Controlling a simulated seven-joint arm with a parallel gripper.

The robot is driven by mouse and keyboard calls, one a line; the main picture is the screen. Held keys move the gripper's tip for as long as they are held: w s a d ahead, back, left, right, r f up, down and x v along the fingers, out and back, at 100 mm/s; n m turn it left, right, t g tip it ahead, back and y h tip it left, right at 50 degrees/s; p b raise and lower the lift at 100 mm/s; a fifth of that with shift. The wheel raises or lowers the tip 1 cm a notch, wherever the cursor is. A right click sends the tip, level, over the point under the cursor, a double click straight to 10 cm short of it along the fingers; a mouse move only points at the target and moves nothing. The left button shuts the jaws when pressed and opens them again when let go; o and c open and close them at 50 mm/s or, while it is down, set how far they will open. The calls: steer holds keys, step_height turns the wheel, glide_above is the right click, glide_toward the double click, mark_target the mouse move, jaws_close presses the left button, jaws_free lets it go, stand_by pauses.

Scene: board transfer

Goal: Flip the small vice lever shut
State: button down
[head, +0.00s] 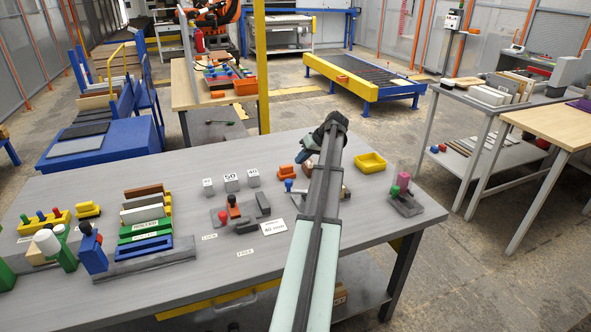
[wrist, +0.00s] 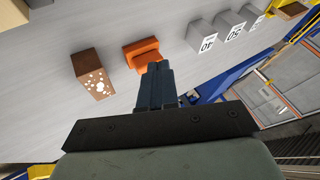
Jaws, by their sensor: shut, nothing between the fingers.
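Several small fixtures with coloured knobs stand on the grey bench; I cannot tell for sure which is the small vice. One has a red upright handle (head: 233,207) on a grey base, near the LOCK (head: 209,237) and FREE (head: 245,253) labels. Another has a blue ball knob (head: 288,185), partly hidden behind my arm. My gripper (head: 298,158) is over the back of the bench, shut and empty. In the wrist view its fingertips (wrist: 155,65) point at an orange block (wrist: 142,50), overlapping its lower edge; contact is unclear. No lever shows in the wrist view.
A brown block with white spots (wrist: 92,75) is beside the orange block. Numbered grey cubes (head: 231,182) stand at the bench's back. A yellow tray (head: 370,162) and a fixture with a pink cylinder (head: 403,181) are at the right. Coloured blocks crowd the left.

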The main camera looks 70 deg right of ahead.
steer(key=shift+s+d+r, duration=0.3)
steer(key=shift+d+r, duration=0.15)
steer(key=shift+r, duration=0.3)
steer(key=shift+s+d+r, duration=0.35)
steer(key=shift+d+r, duration=0.1)
steer(key=shift+r, duration=0.3)
steer(key=shift+s+d+r, duration=0.3)
steer(key=shift+d+r, duration=0.15)
steer(key=shift+r, duration=0.3)
